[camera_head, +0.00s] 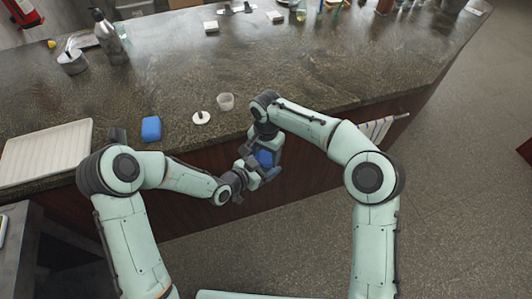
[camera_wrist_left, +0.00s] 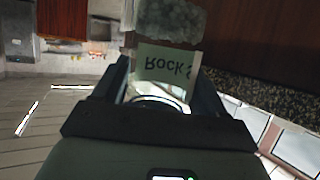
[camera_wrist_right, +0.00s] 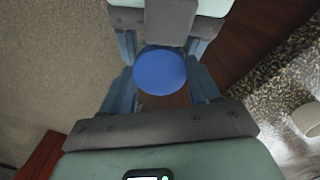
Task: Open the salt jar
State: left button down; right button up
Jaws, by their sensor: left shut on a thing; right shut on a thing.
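The salt jar shows in the left wrist view with its pale label (camera_wrist_left: 168,66), lettered "Rock S…", and grey coarse contents. My left gripper (camera_wrist_left: 155,85) is shut on the jar body. A round blue lid (camera_wrist_right: 160,72) sits between the fingers of my right gripper (camera_wrist_right: 163,80), which is shut on it. In the head view the blue lid (camera_head: 265,158) shows between my two grippers, which meet in front of the counter's edge. The grippers hide most of the jar there. I cannot tell whether the lid is seated or loose on the jar.
The counter (camera_head: 200,75) runs behind the grippers. On it stand a white cup (camera_head: 226,102), a white knobbed lid (camera_head: 201,118), a blue block (camera_head: 151,129), a pale tray (camera_head: 45,152), a steel bottle (camera_head: 108,40) and a small pot (camera_head: 72,64). Its middle is clear.

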jog(key=n, duration=0.3)
jog(key=o, duration=1.2)
jog(key=shift+c, duration=0.2)
